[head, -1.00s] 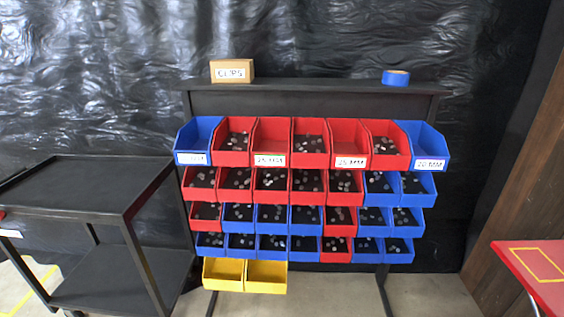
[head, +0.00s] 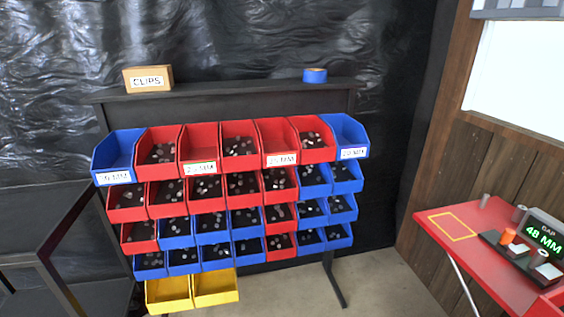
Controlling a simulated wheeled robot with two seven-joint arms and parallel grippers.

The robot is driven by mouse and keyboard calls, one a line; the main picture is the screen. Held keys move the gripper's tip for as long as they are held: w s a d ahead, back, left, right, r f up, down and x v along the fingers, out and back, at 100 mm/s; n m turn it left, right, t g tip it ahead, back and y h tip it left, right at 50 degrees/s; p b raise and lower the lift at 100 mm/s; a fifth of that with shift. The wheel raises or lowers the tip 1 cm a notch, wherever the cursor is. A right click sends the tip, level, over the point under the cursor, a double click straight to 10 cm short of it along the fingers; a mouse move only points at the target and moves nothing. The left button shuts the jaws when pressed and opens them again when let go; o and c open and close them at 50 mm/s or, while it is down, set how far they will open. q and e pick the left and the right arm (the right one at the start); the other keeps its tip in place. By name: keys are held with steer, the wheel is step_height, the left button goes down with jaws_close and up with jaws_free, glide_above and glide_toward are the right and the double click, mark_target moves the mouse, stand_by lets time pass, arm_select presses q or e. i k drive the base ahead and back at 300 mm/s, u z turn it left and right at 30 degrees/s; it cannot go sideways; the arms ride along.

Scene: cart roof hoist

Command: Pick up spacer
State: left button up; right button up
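No spacer can be made out for sure. The top row of the bin rack has bins with MM labels: a left blue bin (head: 113,152), a red bin (head: 199,147), another red bin (head: 278,140) and a right blue bin (head: 347,132). These four look empty from here, and their numbers are hard to read. Small grey cylinders (head: 484,200) (head: 519,213) stand on the red table (head: 470,262) at the right; I cannot tell what they are. A display (head: 543,236) there reads GAP 48 MM. Neither gripper is in view.
Lower red and blue bins hold small dark pieces. Two yellow bins (head: 168,292) hang at the bottom. A CLIPS box (head: 148,78) and blue tape (head: 315,75) sit on the rack top. A black cart (head: 75,215) stands left. Floor between rack and table is clear.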

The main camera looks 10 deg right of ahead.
mark_target(538, 258)
steer(key=z, duration=2)
steer(key=k, duration=1.35)
steer(key=z, duration=0.4)
steer(key=i, duration=0.55)
steer(key=z, duration=0.6)
steer(key=i, duration=0.8)
steer(key=u, duration=0.25)
